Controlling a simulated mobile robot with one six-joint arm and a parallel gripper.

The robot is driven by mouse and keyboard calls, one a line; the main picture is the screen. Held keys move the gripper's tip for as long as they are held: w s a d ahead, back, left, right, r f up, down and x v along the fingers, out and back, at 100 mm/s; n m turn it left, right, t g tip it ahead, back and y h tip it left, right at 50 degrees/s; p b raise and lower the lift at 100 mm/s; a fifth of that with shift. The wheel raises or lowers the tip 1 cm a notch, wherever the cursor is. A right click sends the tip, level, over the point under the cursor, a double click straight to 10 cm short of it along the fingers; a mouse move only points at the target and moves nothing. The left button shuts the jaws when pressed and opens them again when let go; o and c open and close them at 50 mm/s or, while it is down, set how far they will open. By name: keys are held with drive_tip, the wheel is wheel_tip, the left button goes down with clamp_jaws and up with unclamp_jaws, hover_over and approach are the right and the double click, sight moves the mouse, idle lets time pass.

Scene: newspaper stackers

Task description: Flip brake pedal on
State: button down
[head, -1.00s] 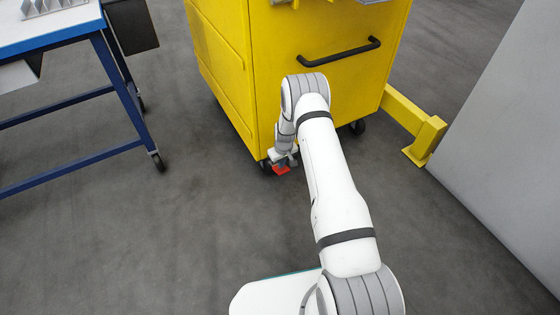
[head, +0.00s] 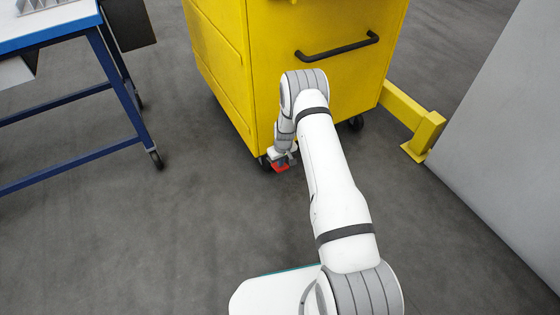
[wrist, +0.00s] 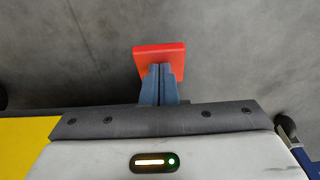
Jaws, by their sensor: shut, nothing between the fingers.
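The red brake pedal (head: 280,168) shows low at the near left corner of the yellow cart (head: 330,75), by its caster. In the wrist view the pedal (wrist: 160,58) is a flat red plate just beyond my fingertips. My gripper (wrist: 161,72) is shut with its two grey-blue fingers together and nothing between them. The fingertips overlap the pedal's lower edge in the wrist view; I cannot tell if they touch it. In the head view my gripper (head: 281,158) is right over the pedal and hides part of it and of the caster.
A blue-framed workbench (head: 110,90) on casters stands at the left. A yellow floor barrier (head: 424,136) and a grey wall panel (head: 500,145) are at the right. The cart has a black handle (head: 338,48). The grey floor between bench and cart is clear.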

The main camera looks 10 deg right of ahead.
sight(283, 168)
drive_tip(key=shift+s+d+f+b, duration=0.1)
drive_tip(key=shift+s+f+b, duration=0.25)
drive_tip(key=shift+f, duration=0.25)
drive_tip(key=shift+s+d+f+b, duration=0.1)
drive_tip(key=shift+s+f+b, duration=0.1)
drive_tip(key=shift+f+b, duration=0.25)
drive_tip(key=shift+s+d+f+b, duration=0.1)
drive_tip(key=shift+s+f+b, duration=0.2)
drive_tip(key=shift+f, duration=0.4)
drive_tip(key=f+b, duration=0.2)
drive_tip(key=f, duration=0.1)
drive_tip(key=shift+s, duration=0.3)
drive_tip(key=shift+r, duration=0.15)
drive_tip(key=s+d+r+p, duration=0.2)
drive_tip(key=s+r+p, duration=0.3)
drive_tip(key=r, duration=0.6)
drive_tip(key=shift+s+d+p, duration=0.3)
drive_tip(key=shift+s+p, duration=0.1)
drive_tip(key=shift+s, duration=0.85)
